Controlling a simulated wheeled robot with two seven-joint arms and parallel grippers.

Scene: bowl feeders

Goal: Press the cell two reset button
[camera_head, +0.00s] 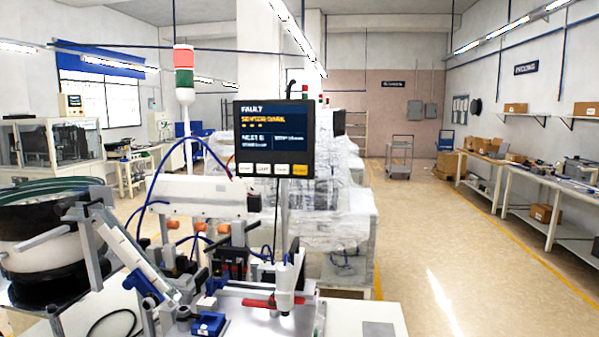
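A dark control panel (273,139) on a post stands in the middle of the head view. Its lit screen shows "FAULT" in white, with an orange line under it and smaller white text. A row of buttons runs along its lower edge: several pale ones (263,169) and an orange-yellow one (300,170) at the right end. The button labels are too small to read surely, and no cell number is legible. Neither of my grippers is in view, and nothing touches the panel.
A bowl feeder (45,240) with a sloping track (128,248) stands at the left. Fixtures and hoses fill the bench (350,316) below the panel. A signal tower (184,75) rises behind. Wrapped machines (345,215) stand beyond. The floor (450,250) at the right is open, beside workbenches (545,195).

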